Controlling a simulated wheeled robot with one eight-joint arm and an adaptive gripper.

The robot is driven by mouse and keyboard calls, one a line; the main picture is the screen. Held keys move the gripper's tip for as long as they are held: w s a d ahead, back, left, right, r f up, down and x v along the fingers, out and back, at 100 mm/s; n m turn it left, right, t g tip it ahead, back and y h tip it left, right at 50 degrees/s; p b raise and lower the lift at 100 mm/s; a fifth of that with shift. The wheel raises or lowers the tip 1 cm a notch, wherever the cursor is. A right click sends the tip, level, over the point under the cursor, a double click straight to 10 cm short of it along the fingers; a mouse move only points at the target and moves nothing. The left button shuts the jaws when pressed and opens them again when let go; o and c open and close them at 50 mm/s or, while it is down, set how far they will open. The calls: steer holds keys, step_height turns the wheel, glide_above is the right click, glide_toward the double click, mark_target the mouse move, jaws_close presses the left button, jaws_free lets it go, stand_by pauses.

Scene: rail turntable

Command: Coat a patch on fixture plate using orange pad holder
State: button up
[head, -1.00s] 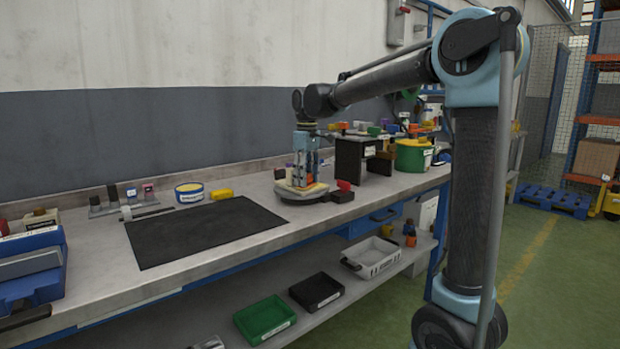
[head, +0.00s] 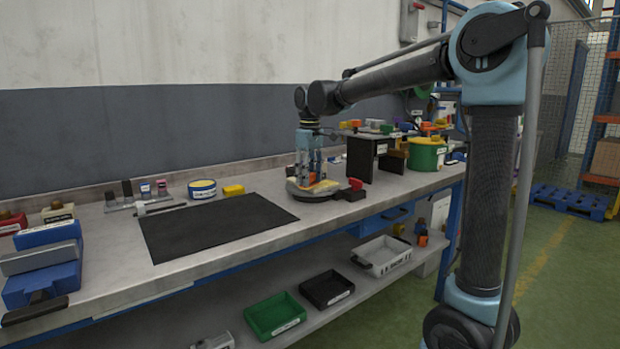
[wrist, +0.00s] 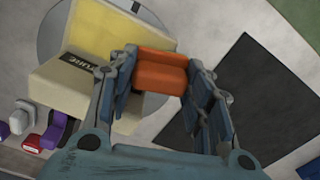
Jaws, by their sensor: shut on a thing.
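The orange pad holder (wrist: 162,72) is between the fingers of my gripper (wrist: 161,80) in the wrist view. My gripper is shut on it. In the head view my gripper (head: 309,172) points down over the round grey turntable (head: 300,195) on the bench. The fixture plate (wrist: 75,92) appears as a pale block with a dark label and a yellow face (wrist: 106,30), beside the holder in the wrist view. The holder's underside is hidden, so I cannot tell whether it touches the plate.
A black mat (head: 215,228) lies left of the turntable. A red object (head: 355,184) is close at its right. A black stand (head: 362,158) and green tub (head: 426,154) are farther right.

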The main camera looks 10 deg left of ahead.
steer(key=shift+r, duration=2.95)
steer(key=shift+r, duration=1.5)
steer(key=shift+f, duration=0.1)
steer(key=shift+s+d+f, duration=0.1)
steer(key=shift+f, duration=3.4)
steer(key=shift+f, duration=0.95)
